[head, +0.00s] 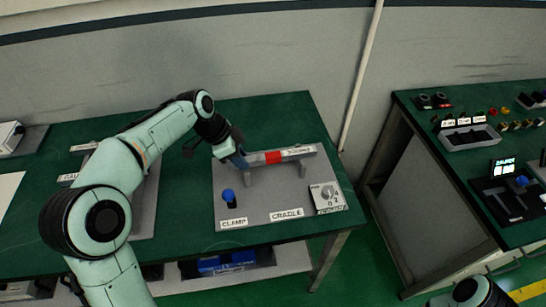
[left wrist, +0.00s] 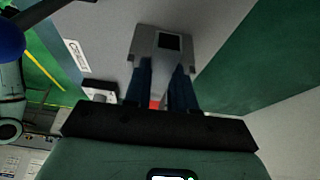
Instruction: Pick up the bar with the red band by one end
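The bar with the red band (head: 273,157) lies level across a grey cradle post (head: 304,168) on the grey board. Its red band is near its middle. My left gripper (head: 238,160) is at the bar's left end. In the left wrist view, its two blue fingers (left wrist: 160,90) stand on either side of the bar (left wrist: 167,65) with no clear gap, so they look shut on it. A bit of red shows between the fingers. My right gripper is not in view; only part of the right arm shows at the bottom right.
A blue knob (head: 228,195) stands by the CLAMP label, in front of the gripper. A dial box (head: 326,197) is at the board's right. The green table (head: 270,110) is clear behind the board. A second bench (head: 420,125) with controls stands to the right.

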